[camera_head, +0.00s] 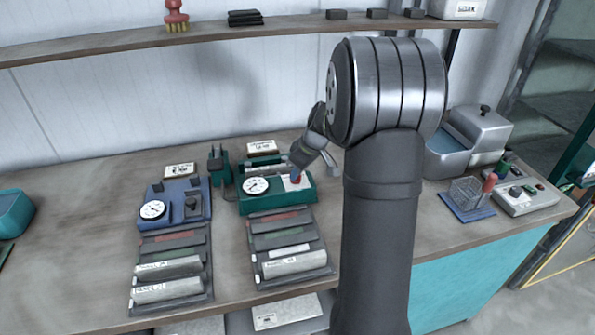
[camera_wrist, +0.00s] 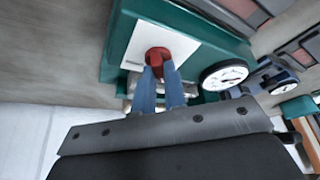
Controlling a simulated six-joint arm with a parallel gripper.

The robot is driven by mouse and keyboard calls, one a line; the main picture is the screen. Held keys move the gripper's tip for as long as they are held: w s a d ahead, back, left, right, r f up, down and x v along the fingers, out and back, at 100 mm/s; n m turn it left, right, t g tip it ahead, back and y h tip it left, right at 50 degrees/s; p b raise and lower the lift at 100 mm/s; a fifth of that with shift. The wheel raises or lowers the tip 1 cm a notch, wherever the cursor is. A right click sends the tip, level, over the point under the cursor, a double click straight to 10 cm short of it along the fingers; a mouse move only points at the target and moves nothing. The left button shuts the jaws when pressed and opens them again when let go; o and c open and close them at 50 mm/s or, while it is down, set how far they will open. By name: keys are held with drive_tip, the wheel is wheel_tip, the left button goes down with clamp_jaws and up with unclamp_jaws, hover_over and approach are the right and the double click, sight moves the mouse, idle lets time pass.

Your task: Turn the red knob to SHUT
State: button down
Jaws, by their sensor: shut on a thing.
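The red knob (camera_wrist: 158,56) sits on a white plate (camera_wrist: 128,48) on top of a green device, and in the wrist view it is between the blue fingertips of my gripper (camera_wrist: 160,75). My gripper is shut on the knob. In the head view the green device (camera_head: 262,207) stands on the bench with a round white gauge (camera_head: 256,186), and my gripper (camera_head: 296,177) reaches down to the knob (camera_head: 296,180) from the right. The fingers partly cover the knob. I cannot read any label on the plate or which way the knob points.
A blue device with a gauge (camera_head: 152,210) stands to the left. Trays of rolls (camera_head: 168,290) lie in front of both devices. A wire basket on a blue mat (camera_head: 462,214) and a grey control box (camera_head: 520,200) are at the right. A shelf (camera_head: 120,46) runs along the wall.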

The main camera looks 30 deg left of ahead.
drive_tip(key=c, duration=1.5)
unclamp_jaws()
drive_tip(key=v, duration=1.7)
drive_tip(key=shift+w+r, duration=0.1)
drive_tip(key=shift+r, duration=0.2)
drive_tip(key=shift+f, duration=0.1)
drive_tip(key=x, duration=1.7)
drive_tip(key=shift+f, duration=0.2)
drive_tip(key=shift+r, duration=0.1)
